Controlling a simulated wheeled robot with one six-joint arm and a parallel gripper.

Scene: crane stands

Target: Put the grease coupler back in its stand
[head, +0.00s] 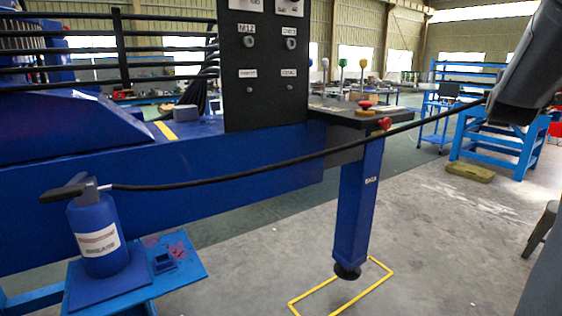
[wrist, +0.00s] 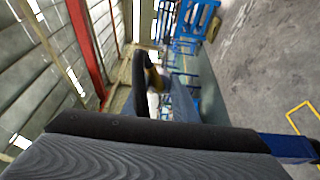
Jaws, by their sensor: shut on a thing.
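The grease coupler is at the end of the black hose (head: 300,163), which runs from the grease pump (head: 98,235) up to my gripper (head: 492,105) at the right of the head view. My gripper is shut on the coupler, high above the floor and far from the stand. The coupler itself is hidden in the head view. In the wrist view, a small blurred brass-coloured piece (wrist: 154,79), probably part of it, shows beyond a dark gripper part. A small blue holder (head: 165,263), likely the stand, sits on the blue table beside the pump.
The blue table (head: 185,283) has reddish smears behind the holder. A blue crane leg (head: 357,205) stands between my gripper and the table, inside a yellow floor outline (head: 380,283). A black panel (head: 265,75) rises behind the hose.

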